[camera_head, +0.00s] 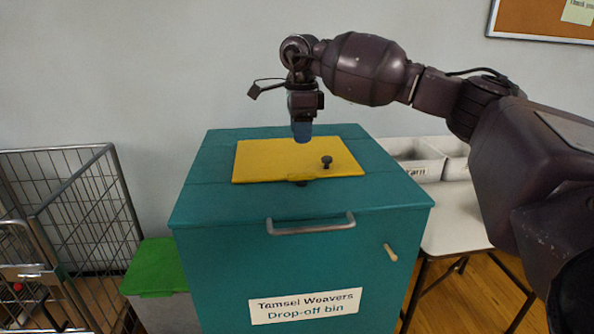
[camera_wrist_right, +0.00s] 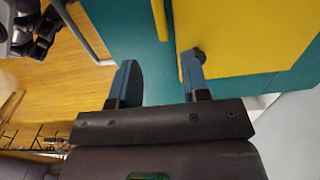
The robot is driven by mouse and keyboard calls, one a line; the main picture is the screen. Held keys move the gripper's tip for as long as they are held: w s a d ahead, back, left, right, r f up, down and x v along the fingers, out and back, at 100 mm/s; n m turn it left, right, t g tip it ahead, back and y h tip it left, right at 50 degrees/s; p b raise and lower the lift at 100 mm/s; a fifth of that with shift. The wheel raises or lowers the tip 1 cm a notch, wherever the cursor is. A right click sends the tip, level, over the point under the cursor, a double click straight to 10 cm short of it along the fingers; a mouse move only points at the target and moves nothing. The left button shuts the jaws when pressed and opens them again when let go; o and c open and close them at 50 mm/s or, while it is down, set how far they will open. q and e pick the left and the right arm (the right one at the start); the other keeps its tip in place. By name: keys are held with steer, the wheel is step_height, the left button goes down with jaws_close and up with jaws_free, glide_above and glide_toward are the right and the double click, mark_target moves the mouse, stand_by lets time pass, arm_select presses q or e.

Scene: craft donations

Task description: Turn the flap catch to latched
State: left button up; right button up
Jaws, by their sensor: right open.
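The teal drop-off bin (camera_head: 205,210) has a yellow flap (camera_head: 265,165) lying flat in its top. A black knob (camera_head: 327,162) stands on the flap; it also shows in the wrist view (camera_wrist_right: 199,52). A small dark piece (camera_head: 298,183) sits at the flap's front edge, and a wooden peg (camera_head: 390,252) is on the bin's front, tilted. I cannot tell for certain which is the catch or how it is set. My right gripper (camera_head: 301,131) points down above the flap's rear part. In the wrist view its fingers (camera_wrist_right: 160,82) are apart with nothing between them. My left gripper is out of view.
A metal handle (camera_head: 311,227) crosses the bin's upper front, above a name label (camera_head: 305,306). A wire cage cart (camera_head: 85,215) and a green-lidded box (camera_head: 157,266) stand left. A white table (camera_head: 455,225) with trays (camera_head: 418,168) stands right. A wall is behind.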

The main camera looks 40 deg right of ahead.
glide_above(300, 173)
step_height(300, 173, down, 5)
steer(key=shift+r+b, duration=0.1)
steer(key=shift+b, duration=0.25)
step_height(300, 173, down, 5)
steer(key=shift+r+b, duration=0.1)
steer(key=shift+b, duration=0.35)
steer(key=shift+f, duration=0.45)
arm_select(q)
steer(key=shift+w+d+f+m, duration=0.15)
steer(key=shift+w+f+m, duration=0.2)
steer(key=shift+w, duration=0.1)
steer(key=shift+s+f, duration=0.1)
arm_select(e)
jaws_close()
